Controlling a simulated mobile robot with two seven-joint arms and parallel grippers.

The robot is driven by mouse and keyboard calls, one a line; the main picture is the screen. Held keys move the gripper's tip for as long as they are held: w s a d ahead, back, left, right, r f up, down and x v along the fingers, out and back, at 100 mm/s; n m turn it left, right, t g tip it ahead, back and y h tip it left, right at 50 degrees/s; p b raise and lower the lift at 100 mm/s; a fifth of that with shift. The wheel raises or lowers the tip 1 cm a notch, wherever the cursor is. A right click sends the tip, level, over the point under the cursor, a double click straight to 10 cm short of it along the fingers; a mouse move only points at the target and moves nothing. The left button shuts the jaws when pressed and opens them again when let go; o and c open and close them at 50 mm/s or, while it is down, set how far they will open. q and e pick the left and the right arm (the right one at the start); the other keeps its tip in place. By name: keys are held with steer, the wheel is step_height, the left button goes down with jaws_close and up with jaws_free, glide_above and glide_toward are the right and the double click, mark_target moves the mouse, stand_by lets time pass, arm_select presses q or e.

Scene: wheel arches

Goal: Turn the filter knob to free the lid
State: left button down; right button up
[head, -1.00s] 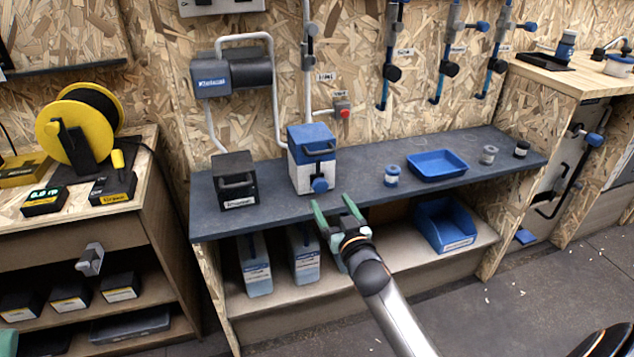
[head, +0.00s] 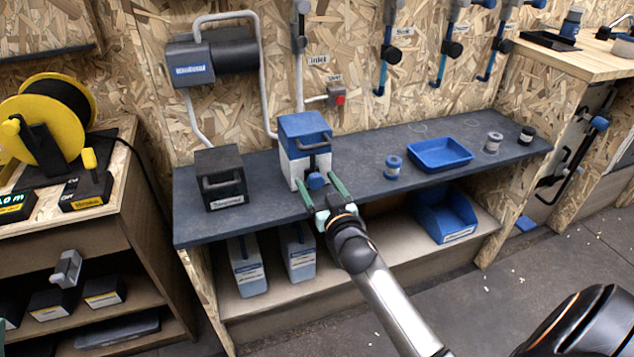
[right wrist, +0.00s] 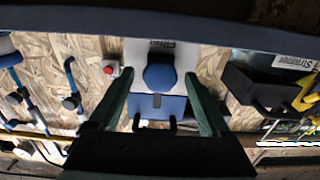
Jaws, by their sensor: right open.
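The filter box (head: 303,153) stands on the dark shelf, with a blue lid (head: 304,127) on a white body and a handle on its front. The blue filter knob (head: 316,181) sits low on its front face. My right gripper (head: 319,186) is open, its two green fingers on either side of the knob in the head view. In the right wrist view the knob (right wrist: 160,73) shows between and beyond the spread fingers (right wrist: 158,90), with the picture upside down. I cannot tell whether the fingers touch it.
On the dark shelf (head: 265,215) a black box (head: 221,177) stands left of the filter. A small blue jar (head: 393,167) and a blue tray (head: 440,154) are to the right. White jugs (head: 247,266) and a blue bin (head: 445,215) sit below.

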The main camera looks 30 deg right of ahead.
steer(key=shift+c, duration=0.3)
jaws_close()
arm_select(q)
steer(key=shift+r, duration=0.1)
